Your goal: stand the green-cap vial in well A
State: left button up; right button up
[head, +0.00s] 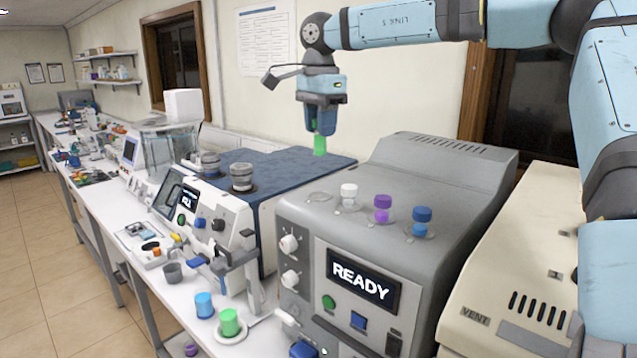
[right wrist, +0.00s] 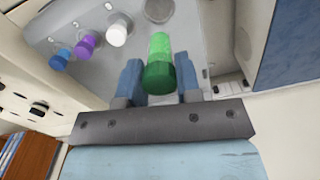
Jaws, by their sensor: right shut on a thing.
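My right gripper (head: 322,122) is shut on the green-cap vial (head: 320,145), which hangs about upright in the air behind the grey READY machine (head: 300,225). In the right wrist view the vial (right wrist: 160,55) sits between the fingers (right wrist: 159,85), its darker green cap nearest the camera. The machine's top has a row of wells. The leftmost well (head: 319,197) is empty and also shows in the right wrist view (right wrist: 158,10). Vials with white (head: 348,190), purple (head: 382,202) and blue (head: 422,214) caps stand in the others. I cannot read a well letter. My left gripper is not in view.
A white machine with a blue-grey top (head: 290,165) stands left of the READY machine. A cream machine marked VENT (head: 520,270) stands on the right. A blue (head: 204,305) and a green container (head: 229,322) stand on the bench in front. The air above the wells is clear.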

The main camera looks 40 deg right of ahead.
notch_tip(320, 180, down, 11)
jog(key=shift+a+f+p, duration=0.1)
jog(key=shift+f+p, duration=0.1)
jog(key=shift+p, duration=0.45)
jog(key=shift+f, duration=0.2)
jog(key=shift+f+b, duration=0.15)
jog(key=shift+b, duration=0.2)
jog(key=o, duration=0.9)
